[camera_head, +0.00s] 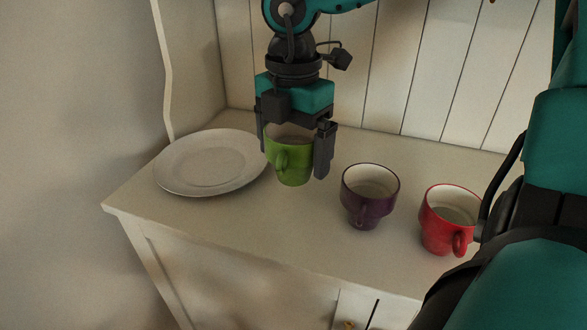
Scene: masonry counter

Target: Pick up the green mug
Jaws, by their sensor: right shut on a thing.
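The green mug (293,163) is upright between the fingers of my right gripper (294,150), above the back middle of the counter. The gripper points down and is shut on the mug, with one finger at each side. The mug's handle faces the front left. I cannot tell for sure whether its base touches the counter. My left gripper is not in view.
A white plate (212,161) lies just left of the green mug. A purple mug (368,204) and a red mug (441,226) stand to the right on the pale counter (225,222). A panelled wall (420,70) rises behind. The counter's front left is clear.

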